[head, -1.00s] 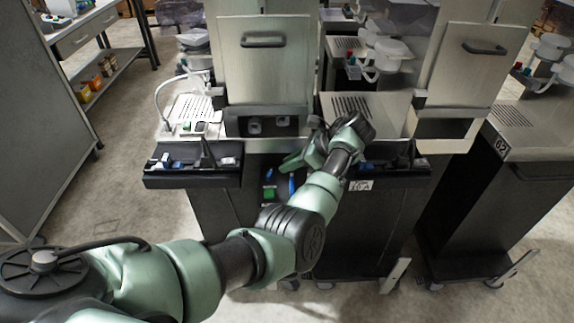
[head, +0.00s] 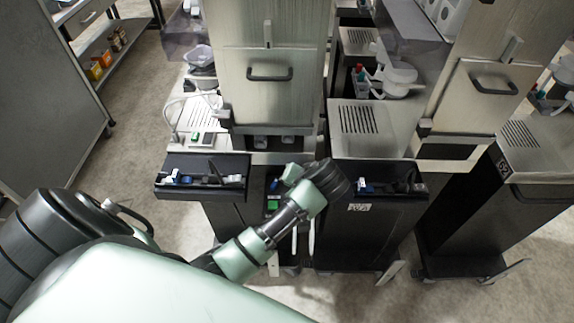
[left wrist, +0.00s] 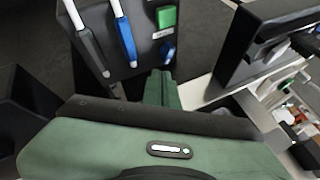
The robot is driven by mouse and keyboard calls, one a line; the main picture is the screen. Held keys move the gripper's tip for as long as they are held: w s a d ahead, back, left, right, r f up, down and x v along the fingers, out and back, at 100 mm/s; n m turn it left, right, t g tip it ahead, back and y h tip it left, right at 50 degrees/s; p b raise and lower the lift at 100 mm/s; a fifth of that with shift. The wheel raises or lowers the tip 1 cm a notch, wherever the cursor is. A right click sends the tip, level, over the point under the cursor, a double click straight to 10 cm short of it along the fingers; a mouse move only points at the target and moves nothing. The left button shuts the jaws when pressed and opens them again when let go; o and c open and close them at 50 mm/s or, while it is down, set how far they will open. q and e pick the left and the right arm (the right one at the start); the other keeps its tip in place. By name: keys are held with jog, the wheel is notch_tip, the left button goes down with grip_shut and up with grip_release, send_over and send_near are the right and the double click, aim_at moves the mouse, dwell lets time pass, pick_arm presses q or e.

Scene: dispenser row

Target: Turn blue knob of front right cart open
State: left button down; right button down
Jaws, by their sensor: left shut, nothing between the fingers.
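A small blue knob-like part (left wrist: 167,52) is on a dark panel in the left wrist view, below a green block (left wrist: 166,17). A blue-handled lever (left wrist: 125,40) and a dark-handled one (left wrist: 90,45) are to its left. My left gripper (left wrist: 162,85) is shut and empty, its fingertips just below the blue part in the picture; I cannot tell whether they touch. My right gripper is not in view.
The left cart's black tray (head: 203,190) and the right cart's black tray (head: 395,192) jut out on either side of my gripper. Another cart (head: 480,215) stands at the far right. A grey board (head: 45,100) stands at left, with clear floor beside it.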

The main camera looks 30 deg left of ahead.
aim_at(274, 185)
pick_arm(q)
jog(key=shift+s+d+n, duration=0.2)
jog(key=shift+d+n, duration=0.1)
jog(key=p+x, duration=0.1)
jog(key=x, duration=0.8)
jog(key=shift+d, duration=0.1)
jog(key=shift+w+f, duration=0.1)
jog(key=shift+f, duration=0.25)
